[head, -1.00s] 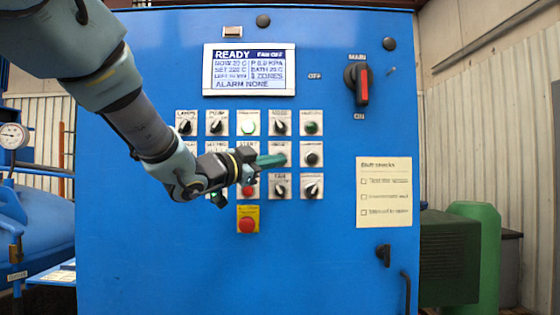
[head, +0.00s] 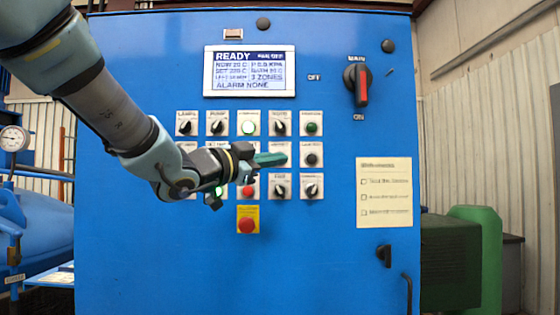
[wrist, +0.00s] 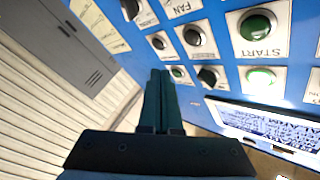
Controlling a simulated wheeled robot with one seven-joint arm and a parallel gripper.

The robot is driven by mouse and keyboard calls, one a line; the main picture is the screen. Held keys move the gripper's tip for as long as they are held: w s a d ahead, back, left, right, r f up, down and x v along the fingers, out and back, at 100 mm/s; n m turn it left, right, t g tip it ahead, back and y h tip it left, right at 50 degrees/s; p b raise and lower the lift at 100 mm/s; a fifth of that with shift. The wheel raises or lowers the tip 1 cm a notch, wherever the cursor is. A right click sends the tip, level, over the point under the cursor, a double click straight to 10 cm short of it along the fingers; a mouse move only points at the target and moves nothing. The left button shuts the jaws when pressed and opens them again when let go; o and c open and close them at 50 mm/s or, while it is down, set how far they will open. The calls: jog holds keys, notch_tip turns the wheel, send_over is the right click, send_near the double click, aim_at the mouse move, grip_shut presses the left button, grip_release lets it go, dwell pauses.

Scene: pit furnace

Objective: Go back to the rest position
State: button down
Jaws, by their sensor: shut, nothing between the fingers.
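My gripper (head: 272,159) is in front of the blue control panel (head: 330,250), over the middle of its rows of knobs and buttons. Its green fingers are together with nothing between them. In the wrist view the shut fingers (wrist: 160,100) point along the panel face, with the START button (wrist: 259,25) to their right. I cannot tell the exact gap to the panel. My forearm and wrist hide some of the controls at the left of the rows.
The display (head: 249,71) reads READY and ALARM NONE. A red-handled main switch (head: 361,85) is at upper right, and a red emergency button (head: 247,226) is below the rows. A door handle (head: 405,292) is at lower right. A gauge (head: 13,139) is at far left.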

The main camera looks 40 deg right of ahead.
dwell(0.5)
jog(key=w+a+f+n+t+y, duration=0.65)
jog(key=w+a+f, duration=0.25)
jog(key=w+f, duration=0.3)
jog(key=w+a+f+n+t+y, duration=0.2)
jog(key=w+a+f+n+y, duration=0.45)
jog(key=a+f, duration=0.5)
jog(key=s+a+f+n+g+y, duration=0.1)
jog(key=a+f+n+g+y, duration=0.2)
jog(key=a, duration=0.5)
jog(key=s+a+f+n+y, duration=0.1)
jog(key=a+f+n, duration=0.1)
jog(key=a+f, duration=0.5)
jog(key=s+a+f+n+g+y, duration=0.2)
jog(key=s+a+f+n+g, duration=0.3)
jog(key=s+a, duration=0.6)
jog(key=shift+s+a+f+g, duration=0.2)
jog(key=shift+s+f+g, duration=0.15)
jog(key=shift+f, duration=0.3)
